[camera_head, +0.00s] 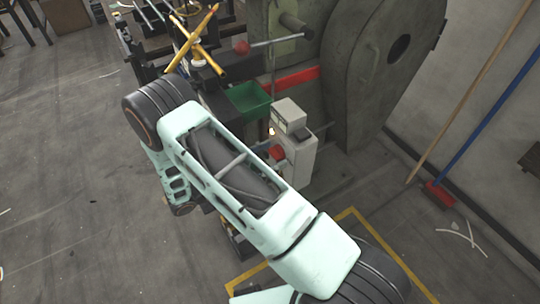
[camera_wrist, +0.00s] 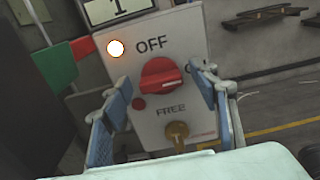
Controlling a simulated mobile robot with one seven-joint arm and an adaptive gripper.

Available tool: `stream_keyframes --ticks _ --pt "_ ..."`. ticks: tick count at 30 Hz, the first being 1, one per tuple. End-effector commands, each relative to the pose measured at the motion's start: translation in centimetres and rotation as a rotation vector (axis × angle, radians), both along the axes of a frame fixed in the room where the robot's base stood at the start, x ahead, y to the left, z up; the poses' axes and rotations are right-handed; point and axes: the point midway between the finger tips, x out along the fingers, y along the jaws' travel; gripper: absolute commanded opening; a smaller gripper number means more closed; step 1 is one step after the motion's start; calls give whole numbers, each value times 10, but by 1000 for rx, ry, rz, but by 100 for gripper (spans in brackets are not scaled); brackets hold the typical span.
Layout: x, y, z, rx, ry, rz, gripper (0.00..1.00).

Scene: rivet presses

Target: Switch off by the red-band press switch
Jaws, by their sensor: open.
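The switch box (camera_wrist: 205,133) fills the middle of the wrist view, with a red rotary knob (camera_wrist: 160,77) on its face. OFF is printed above the knob, FREE below it, and a label to the right is partly hidden by a finger. The knob's bar lies roughly sideways, a pale mark at its right end. A lamp (camera_wrist: 116,48) glows. My gripper (camera_wrist: 160,96) is open, one finger either side of the knob, apart from it.
A brass key (camera_wrist: 177,132) and small red button (camera_wrist: 138,102) sit below the knob. A green bin (camera_head: 247,101) is beside the box. A grey display unit (camera_head: 289,115) tops it. A broom (camera_head: 440,194) leans at the right wall.

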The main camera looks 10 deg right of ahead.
Motion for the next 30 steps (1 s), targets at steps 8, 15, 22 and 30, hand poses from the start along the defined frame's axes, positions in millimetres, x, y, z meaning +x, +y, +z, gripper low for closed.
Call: stream_keyframes --ticks 8,15,22,30 --pt "0 0 0 0 -1 0 47" --pt "0 0 0 0 -1 0 21" --pt "0 0 0 -2 5 0 13" --pt "1 0 0 -29 89 1 13"
